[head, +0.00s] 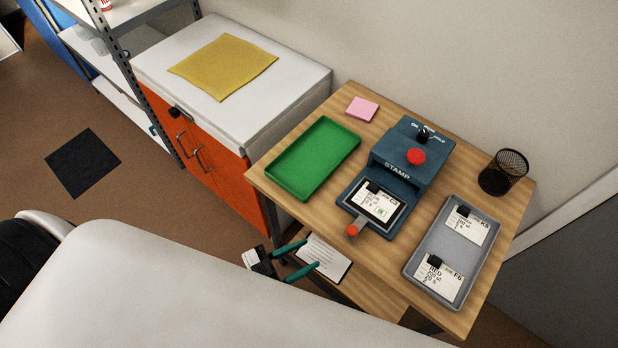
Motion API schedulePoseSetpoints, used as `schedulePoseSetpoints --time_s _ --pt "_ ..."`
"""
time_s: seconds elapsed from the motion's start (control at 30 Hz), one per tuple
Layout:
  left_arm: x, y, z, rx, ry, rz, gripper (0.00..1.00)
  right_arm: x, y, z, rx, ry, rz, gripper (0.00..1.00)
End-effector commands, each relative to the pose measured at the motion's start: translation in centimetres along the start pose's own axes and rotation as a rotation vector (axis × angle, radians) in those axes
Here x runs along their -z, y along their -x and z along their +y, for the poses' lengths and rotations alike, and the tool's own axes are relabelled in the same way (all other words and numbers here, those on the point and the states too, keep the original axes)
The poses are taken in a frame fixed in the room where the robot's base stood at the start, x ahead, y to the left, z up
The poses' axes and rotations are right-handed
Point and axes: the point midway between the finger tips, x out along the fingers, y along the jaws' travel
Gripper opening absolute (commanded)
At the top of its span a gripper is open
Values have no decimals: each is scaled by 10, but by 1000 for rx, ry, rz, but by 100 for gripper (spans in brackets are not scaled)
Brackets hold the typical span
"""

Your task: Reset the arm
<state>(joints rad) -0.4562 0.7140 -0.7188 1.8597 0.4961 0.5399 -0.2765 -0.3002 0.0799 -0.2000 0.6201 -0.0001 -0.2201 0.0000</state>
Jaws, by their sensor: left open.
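My left gripper (311,254), with two green fingers on a dark and white body, is low at the front left of the wooden table (399,278). Its fingers are apart, with nothing visibly clamped between them. A white printed sheet with a dark edge (328,262) shows behind and between the fingers, below the tabletop; I cannot tell whether they touch it. The blue stamp machine (403,172) stands on the table, with a printed card (377,205) in its front bed. My right gripper is not in view.
A green tray (314,158) is on the table's left, a grey tray (432,248) with two cards on its right. A mesh cup (503,173) and pink notes (362,108) stand behind. An orange cabinet (213,160) with a yellow cloth (223,66) adjoins the table.

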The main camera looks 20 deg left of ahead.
Motion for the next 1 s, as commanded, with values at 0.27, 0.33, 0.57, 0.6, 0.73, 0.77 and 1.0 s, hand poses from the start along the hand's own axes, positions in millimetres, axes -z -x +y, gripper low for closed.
schedulePoseSetpoints --time_s 0.27,0.33,0.57,0.6,0.73,0.77,1.0 --pt "6 -1 2 -5 -5 13 41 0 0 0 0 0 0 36" --pt "22 -1 9 -18 -19 52 41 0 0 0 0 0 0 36" --pt "156 18 62 -152 -61 403 41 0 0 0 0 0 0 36" --pt "184 29 71 -184 -53 485 41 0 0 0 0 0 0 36" --pt "269 77 81 -284 9 763 41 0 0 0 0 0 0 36" --pt "287 90 79 -305 33 828 41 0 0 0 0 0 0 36" --pt "382 192 11 -401 250 1278 41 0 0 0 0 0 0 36"
